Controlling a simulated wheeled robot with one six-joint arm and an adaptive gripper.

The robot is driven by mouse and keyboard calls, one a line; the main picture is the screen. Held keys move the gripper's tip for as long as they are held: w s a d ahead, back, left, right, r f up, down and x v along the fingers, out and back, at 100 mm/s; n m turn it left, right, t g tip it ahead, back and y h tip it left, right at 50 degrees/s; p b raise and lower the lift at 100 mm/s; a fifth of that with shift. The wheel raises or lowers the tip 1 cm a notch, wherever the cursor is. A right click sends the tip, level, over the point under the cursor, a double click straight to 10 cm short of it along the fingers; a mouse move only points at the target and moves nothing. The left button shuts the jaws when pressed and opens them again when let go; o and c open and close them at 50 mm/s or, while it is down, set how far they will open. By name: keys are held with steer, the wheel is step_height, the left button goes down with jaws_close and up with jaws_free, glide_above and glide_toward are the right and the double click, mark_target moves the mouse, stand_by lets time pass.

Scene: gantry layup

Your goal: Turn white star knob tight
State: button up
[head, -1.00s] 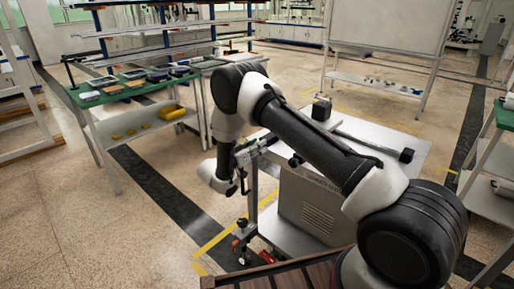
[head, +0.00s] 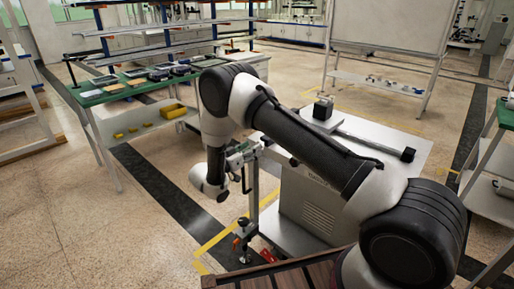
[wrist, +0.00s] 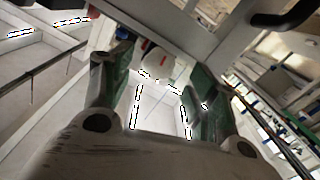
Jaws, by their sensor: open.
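A rounded white knob-like thing (wrist: 156,66) with a small red mark shows in the wrist view, between and beyond my fingertips. It looks like the white star knob, but its star shape is not clear. My gripper (wrist: 160,88) is open, with a green-padded finger on each side of the knob in the picture. I see no contact, and cannot tell how far the knob is from the fingertips. In the head view the knob is not distinguishable. There my wrist hangs beside the upright post (head: 254,192) at the left of the grey machine cabinet (head: 312,205).
A green-topped bench (head: 95,97) stands at the left. A pale frame beam (wrist: 165,20) crosses above the knob in the wrist view. Open floor lies left.

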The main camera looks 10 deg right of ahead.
steer(key=v, duration=0.8)
steer(key=shift+d, duration=0.1)
